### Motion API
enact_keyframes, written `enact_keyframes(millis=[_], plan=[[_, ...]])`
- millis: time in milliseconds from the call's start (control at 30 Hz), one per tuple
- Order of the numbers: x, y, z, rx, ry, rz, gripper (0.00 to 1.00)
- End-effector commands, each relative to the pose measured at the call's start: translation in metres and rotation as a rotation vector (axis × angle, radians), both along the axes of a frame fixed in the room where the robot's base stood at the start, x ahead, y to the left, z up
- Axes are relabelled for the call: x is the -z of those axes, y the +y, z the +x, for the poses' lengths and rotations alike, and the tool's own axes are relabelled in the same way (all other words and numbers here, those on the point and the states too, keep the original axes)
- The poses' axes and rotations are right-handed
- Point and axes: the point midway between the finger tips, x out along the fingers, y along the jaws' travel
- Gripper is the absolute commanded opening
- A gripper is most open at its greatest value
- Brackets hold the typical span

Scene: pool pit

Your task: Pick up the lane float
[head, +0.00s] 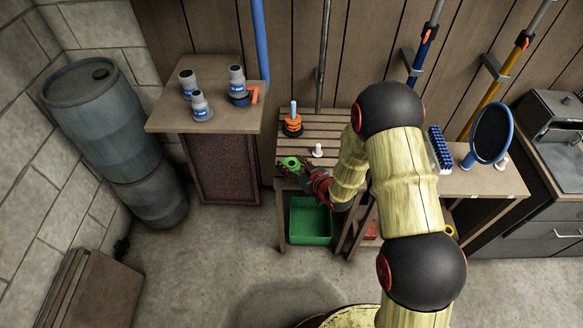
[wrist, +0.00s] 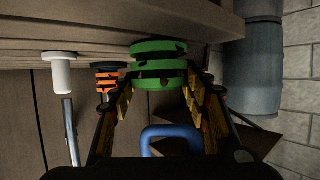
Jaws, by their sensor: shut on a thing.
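A green lane float (head: 291,163) of stacked round discs is at the front left corner of the slatted bench (head: 335,128). My gripper (head: 298,168) reaches it from the lower right. In the wrist view the float (wrist: 158,66) sits between the tips of the two fingers of my gripper (wrist: 157,88), which are closed on its sides. The float looks upright and close to the bench edge; I cannot tell whether it still touches the slats. Part of its near side is hidden by the fingers in the head view.
An orange and black stacked float (head: 292,125) and a white spool-like piece (head: 318,151) stand on the bench nearby. A green bin (head: 310,221) is below. Blue-grey bottles (head: 200,106) stand on the left table (head: 170,122). A blue brush (head: 439,148) lies to the right.

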Motion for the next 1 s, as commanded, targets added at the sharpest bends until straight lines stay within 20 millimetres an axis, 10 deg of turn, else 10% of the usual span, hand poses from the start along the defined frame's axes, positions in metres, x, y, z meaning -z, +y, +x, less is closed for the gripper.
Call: enact_keyframes(millis=[567, 1000], plan=[[-0.013, 0.0, 0.0, 0.0, -0.001, 0.0, 0.21], [-0.1, -0.035, -0.047, 0.003, 0.0, 0.0, 0.21]])
